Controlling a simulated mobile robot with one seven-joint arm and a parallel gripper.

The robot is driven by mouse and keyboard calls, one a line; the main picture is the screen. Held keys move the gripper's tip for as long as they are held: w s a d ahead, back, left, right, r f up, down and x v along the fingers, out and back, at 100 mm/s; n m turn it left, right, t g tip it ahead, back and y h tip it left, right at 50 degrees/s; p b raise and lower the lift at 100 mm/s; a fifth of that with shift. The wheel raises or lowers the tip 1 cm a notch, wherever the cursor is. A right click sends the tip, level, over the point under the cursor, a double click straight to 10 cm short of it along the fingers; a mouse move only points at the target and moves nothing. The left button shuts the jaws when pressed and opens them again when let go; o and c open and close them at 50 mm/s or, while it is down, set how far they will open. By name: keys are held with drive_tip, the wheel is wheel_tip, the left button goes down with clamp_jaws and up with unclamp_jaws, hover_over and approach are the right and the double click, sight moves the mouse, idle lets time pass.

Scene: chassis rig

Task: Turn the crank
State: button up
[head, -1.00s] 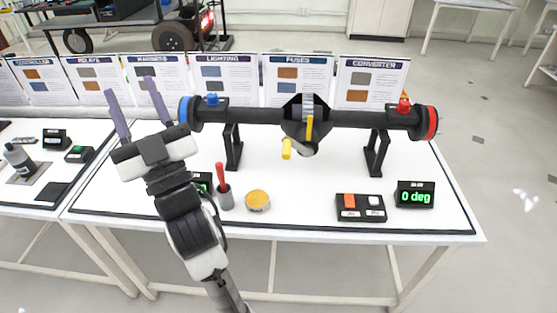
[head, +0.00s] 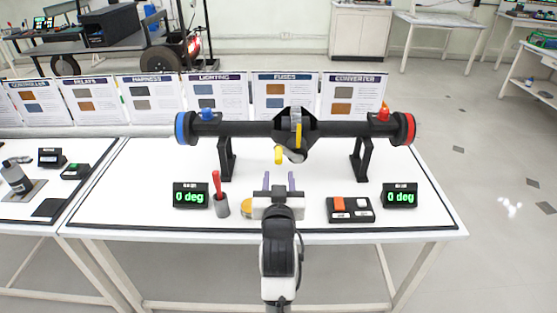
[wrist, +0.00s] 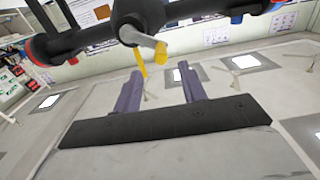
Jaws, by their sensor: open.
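The crank (head: 297,135) is a grey arm with a yellow handle (head: 279,155) on the central housing of a black axle (head: 250,129). The axle lies across two black stands, with a blue left end and a red right end. In the wrist view the yellow crank handle (wrist: 161,54) shows above and between my fingers, apart from them. My gripper (head: 279,178) is open and empty, below and in front of the handle, with its purple fingers pointing away from me. The fingers also show in the wrist view (wrist: 160,82).
Two displays, left (head: 190,196) and right (head: 400,196), each read 0 deg. A switch box (head: 350,210) stands right. Cards line the back.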

sight(279, 162)
drive_tip(key=w+p, duration=0.2)
drive_tip(key=w, duration=0.6)
drive_tip(key=shift+w+r, duration=0.15)
drive_tip(key=shift+w, duration=0.1)
clamp_jaws()
